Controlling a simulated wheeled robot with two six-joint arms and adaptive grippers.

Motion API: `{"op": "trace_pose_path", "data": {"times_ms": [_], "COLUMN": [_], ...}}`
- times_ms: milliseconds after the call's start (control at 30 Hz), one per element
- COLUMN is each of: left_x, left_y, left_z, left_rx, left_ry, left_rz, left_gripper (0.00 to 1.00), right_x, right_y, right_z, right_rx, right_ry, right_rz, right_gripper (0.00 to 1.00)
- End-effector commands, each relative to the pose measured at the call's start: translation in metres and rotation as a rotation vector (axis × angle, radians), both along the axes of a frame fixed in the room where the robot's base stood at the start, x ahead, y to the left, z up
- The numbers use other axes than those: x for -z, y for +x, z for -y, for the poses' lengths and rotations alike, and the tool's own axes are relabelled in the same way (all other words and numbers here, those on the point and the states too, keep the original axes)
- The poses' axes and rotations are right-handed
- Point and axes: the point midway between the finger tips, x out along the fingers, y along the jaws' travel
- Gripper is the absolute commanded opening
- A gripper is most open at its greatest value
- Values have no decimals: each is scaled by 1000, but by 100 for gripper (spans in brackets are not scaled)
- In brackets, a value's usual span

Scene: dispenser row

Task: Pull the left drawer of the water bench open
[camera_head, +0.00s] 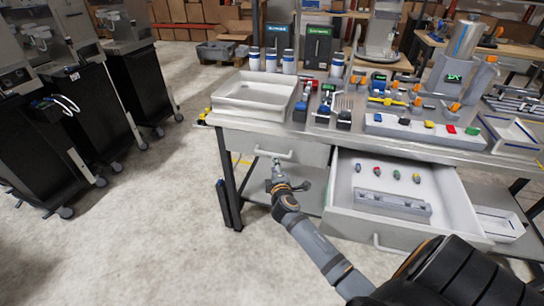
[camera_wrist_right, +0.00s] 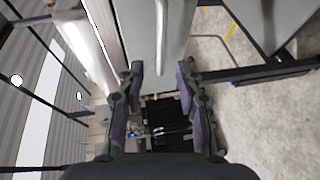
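The water bench (camera_head: 345,130) has a metal top and stands at the centre and right. Its left drawer (camera_head: 240,140) looks shut, with its grey front flush under the top. The drawer's pale bar handle (camera_head: 273,155) runs across the front. My right gripper (camera_head: 277,179) is just below and in front of this handle. In the right wrist view the handle (camera_wrist_right: 161,30) lies ahead of the fingertips, roughly in line with the gap between them. My right gripper (camera_wrist_right: 160,70) is open there, with nothing between its fingers. My left gripper is in neither view.
The bench's right drawer (camera_head: 460,200) stands open, holding several small coloured parts and a grey block. A white tray (camera_head: 235,104), bottles and tools stand on top. A lower shelf (camera_head: 255,180) lies beneath. Black cabinets (camera_head: 122,88) stand left; the floor between is clear.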

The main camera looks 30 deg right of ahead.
Motion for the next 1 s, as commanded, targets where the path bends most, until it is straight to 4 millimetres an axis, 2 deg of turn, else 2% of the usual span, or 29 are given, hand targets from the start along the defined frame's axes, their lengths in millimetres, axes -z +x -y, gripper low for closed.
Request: {"op": "trace_pose_path", "data": {"times_ms": [200,400,600,833,1000], "left_x": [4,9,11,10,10], "left_y": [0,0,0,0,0], "left_z": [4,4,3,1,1], "left_rx": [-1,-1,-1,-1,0], "left_ry": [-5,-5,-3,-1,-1], "left_rz": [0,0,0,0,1], "left_gripper": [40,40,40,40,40], "right_x": [8,16,18,18,18], "right_y": [40,72,84,84,84], "right_z": [21,36,42,42,42], "right_rx": [2,1,0,0,0], "right_ry": [1,1,4,4,4], "right_rz": [0,-1,0,-1,-1], "right_gripper": [36,36,36,36,12]}}
